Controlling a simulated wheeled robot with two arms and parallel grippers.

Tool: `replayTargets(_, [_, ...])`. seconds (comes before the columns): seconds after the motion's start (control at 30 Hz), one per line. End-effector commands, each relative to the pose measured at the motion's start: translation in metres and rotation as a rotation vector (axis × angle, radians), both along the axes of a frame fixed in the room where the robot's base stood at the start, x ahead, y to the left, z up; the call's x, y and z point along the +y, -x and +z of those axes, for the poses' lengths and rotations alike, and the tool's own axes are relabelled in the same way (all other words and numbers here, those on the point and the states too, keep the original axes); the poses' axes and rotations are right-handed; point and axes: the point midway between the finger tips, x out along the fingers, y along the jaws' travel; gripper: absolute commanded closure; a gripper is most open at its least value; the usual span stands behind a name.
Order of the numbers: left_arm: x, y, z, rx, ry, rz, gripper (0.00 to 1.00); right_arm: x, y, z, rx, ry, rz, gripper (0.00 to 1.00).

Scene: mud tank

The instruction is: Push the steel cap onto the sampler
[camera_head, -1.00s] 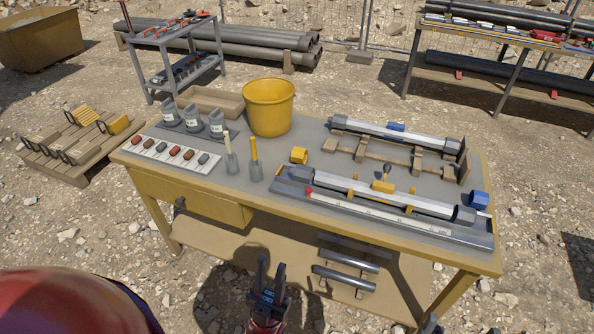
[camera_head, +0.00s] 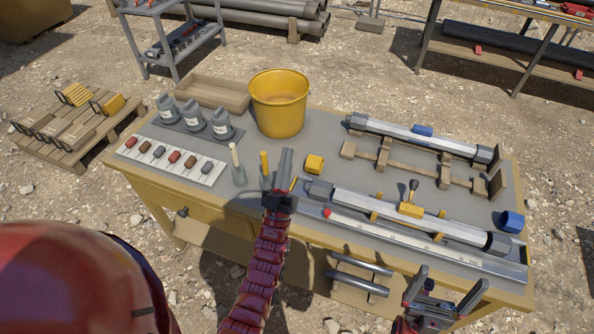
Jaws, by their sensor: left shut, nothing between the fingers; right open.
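The front sampler (camera_head: 400,212) is a long pale steel tube lying on the table's front right. It has a darker grey hexagonal piece (camera_head: 318,190) at its left end and another (camera_head: 497,243) at its right end. I cannot tell which is the steel cap, or how far either is seated. My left gripper (camera_head: 284,160) is shut and empty, above the table just left of the sampler's left end. My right gripper (camera_head: 450,288) is open and empty, in front of the sampler's right part.
A second tube (camera_head: 415,135) lies on wooden supports behind. A yellow bucket (camera_head: 278,103) stands at the back. A yellow cap (camera_head: 314,163) and a blue cap (camera_head: 512,221) are near the front sampler. A yellow-handled tool (camera_head: 265,164) is beside my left gripper.

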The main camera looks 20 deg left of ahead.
Motion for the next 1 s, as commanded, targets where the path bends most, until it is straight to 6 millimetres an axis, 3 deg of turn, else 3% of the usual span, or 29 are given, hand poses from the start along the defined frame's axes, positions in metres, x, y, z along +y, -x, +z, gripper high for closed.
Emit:
replayTargets(0.17, [0.015,-0.067,-0.019,0.197,0.113,-0.056,1.00,0.000,0.000,0.007,0.000,0.000,0.000,0.00])
replayTargets(0.27, [0.026,-0.111,-0.042,0.349,0.209,-0.093,1.00,0.000,0.000,0.009,0.000,0.000,0.000,0.00])
replayTargets(0.4, [0.040,-0.177,-0.082,0.614,0.410,-0.154,1.00,0.000,0.000,0.009,0.000,0.000,0.000,0.00])
replayTargets(0.57, [0.049,-0.226,-0.134,0.950,0.694,-0.194,1.00,0.000,0.000,0.009,0.000,0.000,0.000,0.00])
replayTargets(0.67, [0.049,-0.236,-0.156,1.145,0.873,-0.196,1.00,0.000,0.000,0.009,0.000,0.000,0.000,0.00])
replayTargets(0.77, [0.046,-0.233,-0.172,1.327,1.046,-0.175,1.00,0.000,0.000,0.009,0.000,0.000,0.000,0.00])
replayTargets(0.87, [0.040,-0.218,-0.176,1.521,1.226,-0.127,1.00,0.000,0.000,0.009,0.000,0.000,0.000,0.00])
replayTargets(1.0, [0.032,-0.177,-0.163,1.785,1.461,0.000,1.00,0.000,0.000,0.009,0.000,0.000,0.000,0.00])
